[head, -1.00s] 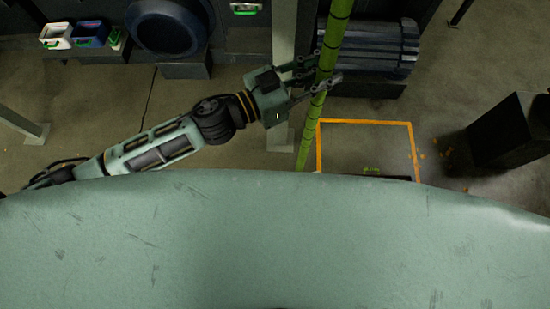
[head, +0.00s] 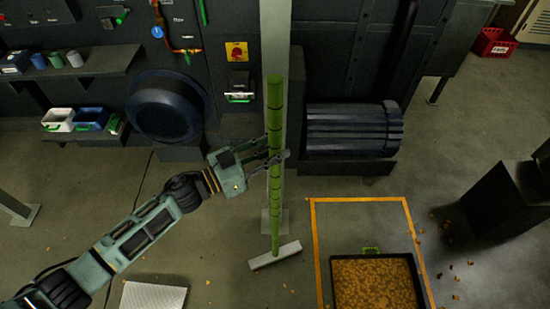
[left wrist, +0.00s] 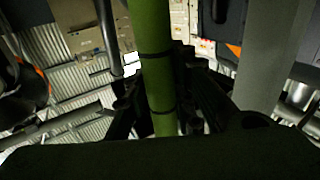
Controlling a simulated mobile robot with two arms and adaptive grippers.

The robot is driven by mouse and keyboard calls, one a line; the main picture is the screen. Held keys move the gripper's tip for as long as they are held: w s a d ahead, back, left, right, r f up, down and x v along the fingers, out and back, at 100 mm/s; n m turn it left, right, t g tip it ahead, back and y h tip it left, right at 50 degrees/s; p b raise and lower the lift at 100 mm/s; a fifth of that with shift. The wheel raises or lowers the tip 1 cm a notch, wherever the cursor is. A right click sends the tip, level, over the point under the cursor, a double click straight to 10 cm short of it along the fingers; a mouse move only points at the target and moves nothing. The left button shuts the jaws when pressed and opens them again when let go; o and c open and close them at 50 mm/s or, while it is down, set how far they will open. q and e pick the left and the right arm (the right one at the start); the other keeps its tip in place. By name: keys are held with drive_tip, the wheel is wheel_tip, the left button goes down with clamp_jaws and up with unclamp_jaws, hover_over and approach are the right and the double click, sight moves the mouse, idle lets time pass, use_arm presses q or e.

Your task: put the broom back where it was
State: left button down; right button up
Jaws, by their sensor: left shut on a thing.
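The broom has a green handle with dark bands (head: 276,112) and a pale flat head (head: 275,255). It stands upright in the head view, in front of a grey post (head: 274,40). Its head is at the floor; I cannot tell whether it touches. My left gripper (head: 277,160) is shut on the handle around its middle. In the left wrist view the green handle (left wrist: 152,60) runs between the dark fingers. My right gripper is not in view.
An orange floor outline (head: 316,240) holds a black tray of orange-brown bits (head: 375,285). A ribbed dark cylinder (head: 350,130) and a round dark drum (head: 168,107) stand behind. Bins (head: 58,120) are at left. A dark box (head: 505,200) stands right. A pale plate (head: 152,296) lies front left.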

use_arm(q)
wheel_tip(320, 180, down, 3)
drive_tip(key=shift+f, duration=0.1)
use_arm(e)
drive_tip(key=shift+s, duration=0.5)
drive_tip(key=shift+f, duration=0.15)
use_arm(q)
drive_tip(key=c, duration=1.9)
unclamp_jaws()
drive_tip(key=shift+f, duration=0.2)
drive_tip(key=o, duration=0.4)
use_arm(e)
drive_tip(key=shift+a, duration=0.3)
use_arm(q)
drive_tip(key=shift+r, duration=0.1)
